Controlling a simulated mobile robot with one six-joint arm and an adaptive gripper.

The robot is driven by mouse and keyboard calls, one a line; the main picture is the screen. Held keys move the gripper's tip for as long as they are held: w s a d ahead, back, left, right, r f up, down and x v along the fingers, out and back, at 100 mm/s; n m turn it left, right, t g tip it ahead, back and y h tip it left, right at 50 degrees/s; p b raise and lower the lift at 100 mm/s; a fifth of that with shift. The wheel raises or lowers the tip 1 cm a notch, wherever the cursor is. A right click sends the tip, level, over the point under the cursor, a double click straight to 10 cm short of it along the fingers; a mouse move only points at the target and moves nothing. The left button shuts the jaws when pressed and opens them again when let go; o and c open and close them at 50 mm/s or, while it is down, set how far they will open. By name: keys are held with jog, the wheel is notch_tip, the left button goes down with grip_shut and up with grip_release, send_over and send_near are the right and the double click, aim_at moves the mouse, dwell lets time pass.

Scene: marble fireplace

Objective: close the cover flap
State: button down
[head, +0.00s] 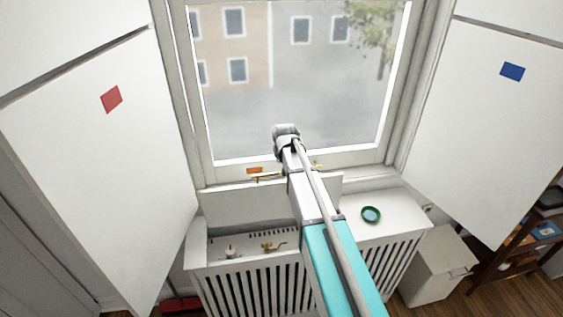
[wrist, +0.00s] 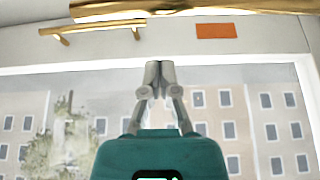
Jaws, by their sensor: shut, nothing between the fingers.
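The cover flap (head: 242,205) appears to be the white panel standing raised at the back of the radiator cover (head: 375,238), below the window. It is open; my arm hides part of it. The open compartment in front shows a small white valve (head: 230,252) and a brass tap (head: 272,247). In the wrist view my gripper (wrist: 160,72) is shut and empty, its fingertips in front of the window's lower frame. In the head view my arm hides the fingers. I cannot make out the flap in the wrist view.
An orange label (head: 254,170) and a brass handle (head: 267,177) are on the lower window frame. White shutters with a red mark (head: 111,99) and a blue mark (head: 512,71) flank the window. A green dish (head: 371,214) sits on the cover's right; a white bin (head: 437,265) stands beside it.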

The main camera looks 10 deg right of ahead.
jog(key=shift+s+f, duration=0.2)
jog(key=shift+s, duration=0.8)
jog(key=shift+s+f, duration=0.15)
jog(key=shift+s, duration=0.8)
